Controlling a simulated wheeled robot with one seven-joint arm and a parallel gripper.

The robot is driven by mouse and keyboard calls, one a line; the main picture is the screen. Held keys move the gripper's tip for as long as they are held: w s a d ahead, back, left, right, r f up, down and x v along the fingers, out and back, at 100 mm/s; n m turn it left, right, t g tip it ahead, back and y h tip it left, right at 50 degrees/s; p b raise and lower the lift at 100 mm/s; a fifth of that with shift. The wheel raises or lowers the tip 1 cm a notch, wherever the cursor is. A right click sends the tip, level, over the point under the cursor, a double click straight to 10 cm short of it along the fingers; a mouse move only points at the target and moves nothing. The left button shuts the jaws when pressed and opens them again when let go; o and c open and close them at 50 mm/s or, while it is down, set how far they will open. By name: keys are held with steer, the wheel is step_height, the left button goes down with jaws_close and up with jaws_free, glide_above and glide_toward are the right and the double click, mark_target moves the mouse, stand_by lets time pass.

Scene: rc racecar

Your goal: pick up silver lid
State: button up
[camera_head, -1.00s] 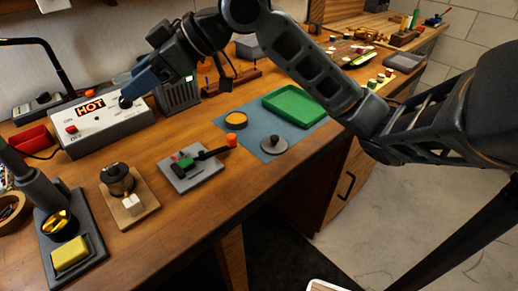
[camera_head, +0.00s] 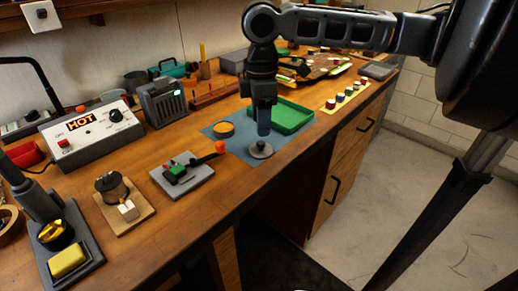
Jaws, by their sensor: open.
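The silver lid (camera_head: 257,153) is a round grey disc with a small knob, lying flat near the front edge of the blue mat (camera_head: 226,122). My gripper (camera_head: 263,134) points straight down directly above the lid, with its fingertips close to the knob. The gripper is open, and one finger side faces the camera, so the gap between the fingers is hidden. I cannot tell whether the fingertips are around the knob or just above it.
A green tray (camera_head: 296,114) sits just right of my gripper, and an orange-topped round tin (camera_head: 223,128) lies to the left. A grey plate with a clamp tool (camera_head: 180,178) is farther left. The table's front edge is close to the lid.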

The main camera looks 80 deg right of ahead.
mark_target(261, 142)
steer(key=shift+a+f, duration=0.1)
steer(key=shift+f, duration=2.7)
steer(key=shift+c, duration=0.4)
jaws_close()
